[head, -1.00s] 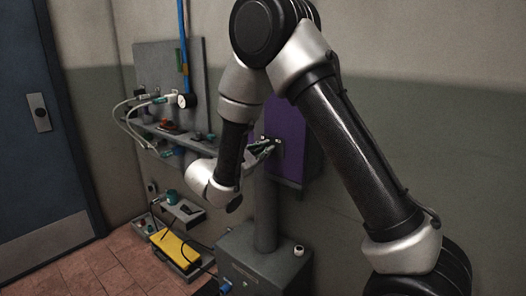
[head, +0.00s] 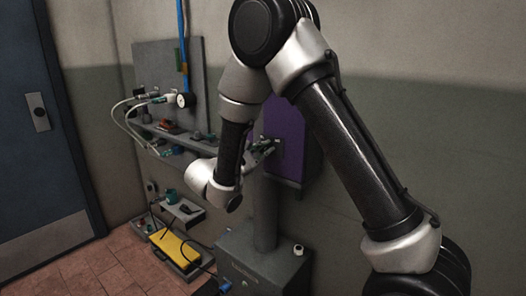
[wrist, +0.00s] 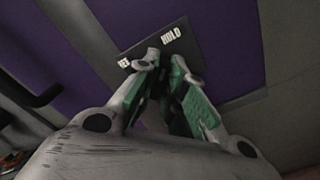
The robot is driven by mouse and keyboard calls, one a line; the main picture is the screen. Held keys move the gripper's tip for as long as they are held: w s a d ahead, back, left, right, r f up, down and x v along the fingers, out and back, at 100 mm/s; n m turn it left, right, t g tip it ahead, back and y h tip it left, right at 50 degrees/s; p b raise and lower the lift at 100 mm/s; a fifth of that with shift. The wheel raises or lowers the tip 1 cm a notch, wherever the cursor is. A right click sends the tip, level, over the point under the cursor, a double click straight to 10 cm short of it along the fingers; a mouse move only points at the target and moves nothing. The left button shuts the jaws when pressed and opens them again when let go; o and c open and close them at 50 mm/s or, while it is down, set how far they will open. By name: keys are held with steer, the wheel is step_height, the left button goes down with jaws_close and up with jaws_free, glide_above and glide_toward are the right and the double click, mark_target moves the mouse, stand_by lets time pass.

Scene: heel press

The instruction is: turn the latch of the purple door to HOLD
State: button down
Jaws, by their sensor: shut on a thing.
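The purple door (head: 285,120) is on the wall-side box behind my forearm. It fills much of the wrist view (wrist: 225,35). A dark plate (wrist: 197,62) on it carries the word HOLD at the top and a second word, partly hidden, at its left. My gripper (wrist: 166,62), with green finger pads, is at this plate, its fingertips close together just below the words. It is shut on the latch, which the fingers hide, so its angle cannot be read. In the head view my gripper (head: 265,147) reaches the door from the left.
A grey shelf (head: 190,147) with cables and small parts is left of the door. A grey pedestal box (head: 265,262) stands below, and a yellow case (head: 175,248) lies on the floor unit. A blue room door (head: 40,150) is at the far left.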

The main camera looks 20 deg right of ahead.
steer(key=c, duration=1.5)
jaws_free()
steer(key=v, duration=1.2)
